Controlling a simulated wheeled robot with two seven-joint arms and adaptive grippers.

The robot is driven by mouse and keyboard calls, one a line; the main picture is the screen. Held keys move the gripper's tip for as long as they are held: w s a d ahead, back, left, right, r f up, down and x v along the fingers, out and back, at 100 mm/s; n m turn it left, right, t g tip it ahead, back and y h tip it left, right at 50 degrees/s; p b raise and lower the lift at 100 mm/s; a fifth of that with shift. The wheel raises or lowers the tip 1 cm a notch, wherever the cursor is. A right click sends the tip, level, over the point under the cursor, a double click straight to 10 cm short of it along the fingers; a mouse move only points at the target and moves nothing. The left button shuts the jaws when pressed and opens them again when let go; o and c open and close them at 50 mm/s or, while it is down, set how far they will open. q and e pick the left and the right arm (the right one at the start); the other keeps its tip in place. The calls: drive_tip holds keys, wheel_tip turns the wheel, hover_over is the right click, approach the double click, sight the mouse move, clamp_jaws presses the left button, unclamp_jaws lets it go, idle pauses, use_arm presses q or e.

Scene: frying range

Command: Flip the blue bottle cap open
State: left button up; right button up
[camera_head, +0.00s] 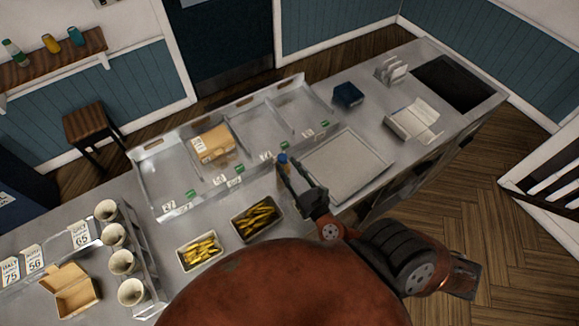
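A small bottle with a blue cap (282,158) stands on the steel counter, just in front of the long sectioned tray. Its body is small and partly covered by the gripper, and I cannot tell whether the cap's lid is up or down. My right gripper (291,171) reaches in from the lower right with its dark fingers spread apart. Its fingertips are right beside the bottle, close to the cap; I cannot tell whether they touch it. My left gripper is not in view.
Two trays of fries, (207,262) and (236,230), lie at the front. A flat metal tray (345,165) is right of the gripper. The sectioned tray (150,190) stands behind. Paper cups (115,236) stand at the left, and a dark blue box (348,95) behind.

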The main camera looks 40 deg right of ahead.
clamp_jaws()
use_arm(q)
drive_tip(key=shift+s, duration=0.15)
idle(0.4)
